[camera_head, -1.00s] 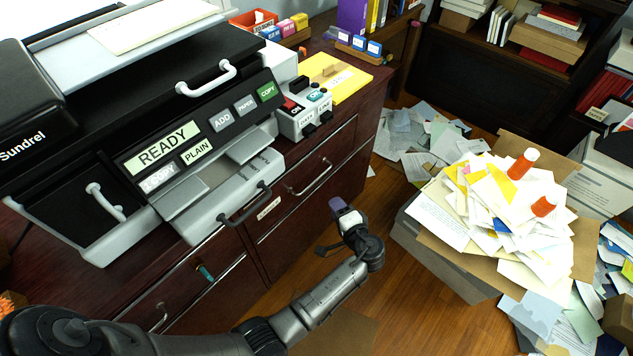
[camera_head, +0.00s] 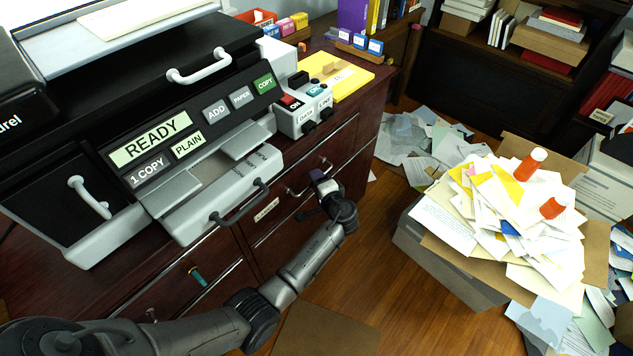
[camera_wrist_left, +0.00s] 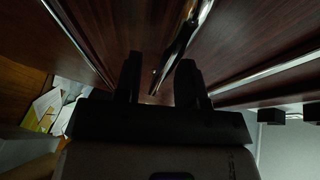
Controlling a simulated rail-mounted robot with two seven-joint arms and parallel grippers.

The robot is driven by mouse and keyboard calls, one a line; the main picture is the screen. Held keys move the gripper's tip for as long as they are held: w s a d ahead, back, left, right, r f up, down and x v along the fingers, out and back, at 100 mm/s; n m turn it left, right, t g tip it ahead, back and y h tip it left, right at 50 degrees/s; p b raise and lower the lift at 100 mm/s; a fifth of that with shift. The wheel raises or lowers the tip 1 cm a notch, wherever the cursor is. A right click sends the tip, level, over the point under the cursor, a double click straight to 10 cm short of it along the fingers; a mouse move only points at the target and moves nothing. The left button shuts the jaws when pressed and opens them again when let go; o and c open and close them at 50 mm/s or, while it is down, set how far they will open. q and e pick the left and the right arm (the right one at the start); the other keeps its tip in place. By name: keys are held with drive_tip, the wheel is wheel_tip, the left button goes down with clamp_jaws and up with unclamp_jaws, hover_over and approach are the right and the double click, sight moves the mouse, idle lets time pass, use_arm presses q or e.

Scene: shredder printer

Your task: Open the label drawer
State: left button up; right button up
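A dark wood drawer (camera_head: 285,222) with a pale label plate (camera_head: 267,210) and a curved metal handle (camera_head: 298,191) is in the cabinet front below the printer. It looks shut. My left gripper (camera_head: 316,181) is at the right part of this handle in the head view and hides some of it. In the left wrist view my left gripper (camera_wrist_left: 159,75) has its two dark fingers apart, and the shiny handle (camera_wrist_left: 182,36) runs down toward the gap between them. I cannot tell whether the fingers touch it. My right gripper is not in view.
The printer (camera_head: 150,150) overhangs the cabinet, with its grey tray handle (camera_head: 240,203) close above my forearm. A paper-heaped box (camera_head: 440,255) stands to the right. Loose papers (camera_head: 405,140) lie on the floor. Some wood floor (camera_head: 385,275) between cabinet and box is clear.

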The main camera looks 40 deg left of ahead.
use_arm(q)
drive_tip(key=shift+w+a, duration=0.15)
drive_tip(key=shift+a, duration=0.1)
clamp_jaws()
idle(0.5)
